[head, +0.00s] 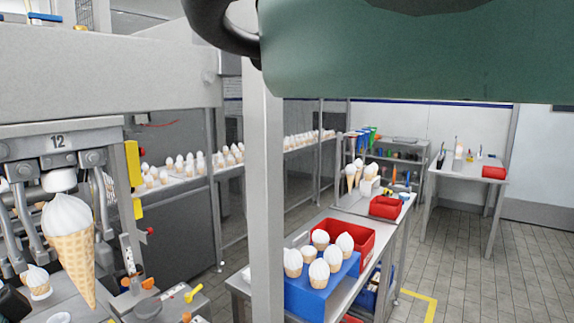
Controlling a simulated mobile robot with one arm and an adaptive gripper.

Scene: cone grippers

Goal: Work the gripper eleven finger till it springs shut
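A machine unit labelled 12 (58,141) stands at the left edge, with metal finger-like levers (35,238) hanging below its plate. A large ice cream cone (73,246) hangs point down under it, below a white cap (58,180). I cannot tell whether its fingers touch the cone. No unit labelled 11 can be made out. My gripper is not in view.
A grey post (263,190) stands in the middle. A blue box (321,289) with several cones and a red bin (372,240) stand on a bench right of it. A yellow key-like handle (193,293) is low left. Tiled floor (490,270) is open at right.

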